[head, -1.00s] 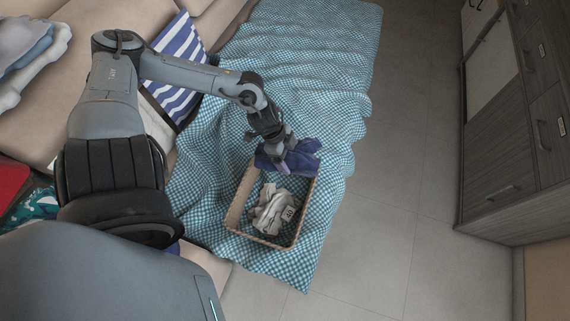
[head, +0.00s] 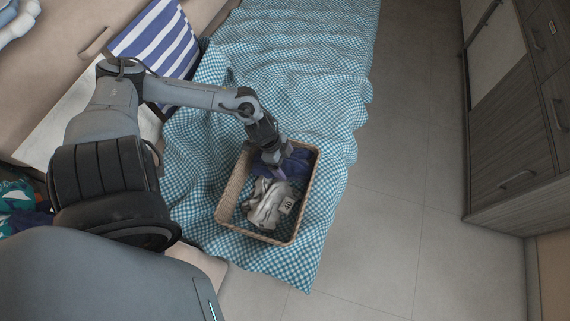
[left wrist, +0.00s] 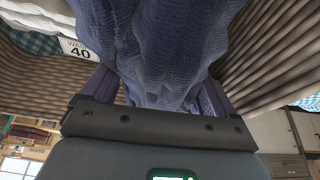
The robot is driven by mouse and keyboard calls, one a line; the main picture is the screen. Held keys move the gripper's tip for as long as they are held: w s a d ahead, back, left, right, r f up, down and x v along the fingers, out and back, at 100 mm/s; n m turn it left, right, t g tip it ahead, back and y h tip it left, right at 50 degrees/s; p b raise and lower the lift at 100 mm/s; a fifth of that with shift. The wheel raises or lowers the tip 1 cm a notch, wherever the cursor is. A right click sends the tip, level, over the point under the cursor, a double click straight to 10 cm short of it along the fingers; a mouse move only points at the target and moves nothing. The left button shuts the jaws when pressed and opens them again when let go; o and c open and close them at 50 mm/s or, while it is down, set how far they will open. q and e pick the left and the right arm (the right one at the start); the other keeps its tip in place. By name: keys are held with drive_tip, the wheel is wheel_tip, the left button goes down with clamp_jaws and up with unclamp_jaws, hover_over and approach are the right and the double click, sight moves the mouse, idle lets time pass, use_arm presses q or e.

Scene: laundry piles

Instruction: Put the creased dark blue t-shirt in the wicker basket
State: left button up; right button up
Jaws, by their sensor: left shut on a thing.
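The creased dark blue t-shirt (head: 292,164) is in the far end of the wicker basket (head: 229,194), partly hidden by my left gripper. My left gripper (head: 278,172) reaches down into the basket and is shut on the shirt. In the left wrist view the bunched blue cloth (left wrist: 165,50) hangs between the fingers, with the basket's woven walls (left wrist: 265,60) on both sides. I cannot tell whether the shirt rests on the basket's bottom. My right gripper is not in view.
A crumpled pale cloth with a "40" label (head: 268,204) lies in the basket's near part. The basket stands on a blue checked blanket (head: 300,60). A blue-and-white striped cloth (head: 155,45) lies at the upper left. Grey drawers (head: 515,150) stand at the right, with bare floor between.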

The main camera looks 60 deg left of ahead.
use_arm(q)
wheel_tip(320, 180, down, 3)
drive_tip(key=shift+r+b, duration=0.2)
drive_tip(key=shift+b, duration=0.3)
drive_tip(key=o, duration=1)
drive_tip(key=shift+c, duration=0.2)
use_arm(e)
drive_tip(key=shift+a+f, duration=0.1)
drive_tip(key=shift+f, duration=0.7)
use_arm(q)
drive_tip(key=shift+r, duration=0.15)
